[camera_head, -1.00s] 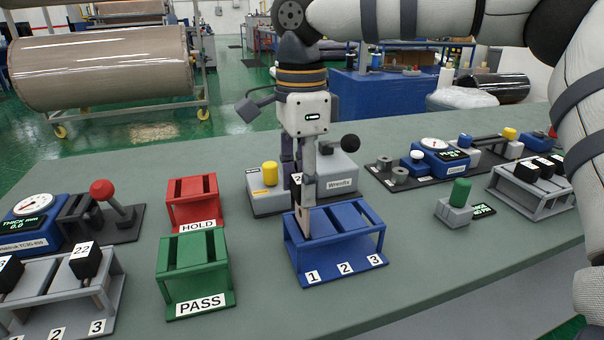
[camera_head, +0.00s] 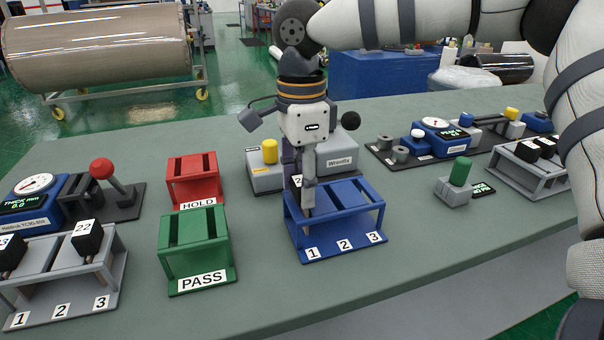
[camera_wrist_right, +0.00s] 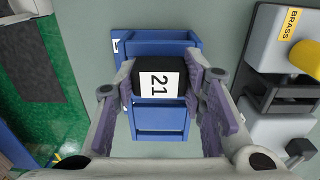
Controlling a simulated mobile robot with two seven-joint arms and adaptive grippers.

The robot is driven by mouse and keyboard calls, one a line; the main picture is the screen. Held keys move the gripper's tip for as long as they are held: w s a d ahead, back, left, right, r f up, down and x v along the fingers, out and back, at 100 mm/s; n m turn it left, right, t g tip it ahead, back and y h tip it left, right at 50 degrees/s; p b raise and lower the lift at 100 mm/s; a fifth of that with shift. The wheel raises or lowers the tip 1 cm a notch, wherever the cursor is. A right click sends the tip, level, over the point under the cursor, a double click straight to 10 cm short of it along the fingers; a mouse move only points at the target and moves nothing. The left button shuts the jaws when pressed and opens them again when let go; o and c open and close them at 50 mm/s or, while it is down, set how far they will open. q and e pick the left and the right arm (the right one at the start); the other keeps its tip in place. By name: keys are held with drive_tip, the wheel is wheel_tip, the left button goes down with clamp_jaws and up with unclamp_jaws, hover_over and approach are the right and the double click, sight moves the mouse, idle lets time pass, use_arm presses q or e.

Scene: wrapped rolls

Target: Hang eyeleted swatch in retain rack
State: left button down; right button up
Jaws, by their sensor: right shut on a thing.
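A blue rack (camera_head: 368,222) with places marked 1, 2 and 3 stands on the grey-green table, and it also shows in the right wrist view (camera_wrist_right: 160,136). My right gripper (camera_head: 305,185) is over its left end, at place 1. In the right wrist view my right gripper (camera_wrist_right: 164,84) is shut on a black block (camera_wrist_right: 153,66) labelled 21, its pads on both sides. In the head view the block is mostly hidden behind the fingers. A thin strip (camera_head: 307,211) shows below the fingers at place 1; whether it rests there, I cannot tell. My left gripper is out of view.
A green PASS rack (camera_head: 196,255) and a red HOLD rack (camera_head: 190,172) stand empty to the left. A grey rack (camera_head: 62,296) holds black blocks at front left. A grey device (camera_head: 344,160) with a yellow knob stands close behind the blue rack.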

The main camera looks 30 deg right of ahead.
drive_tip(key=shift+f, duration=0.5)
drive_tip(key=o, duration=1.2)
wheel_tip(320, 180, up, 12)
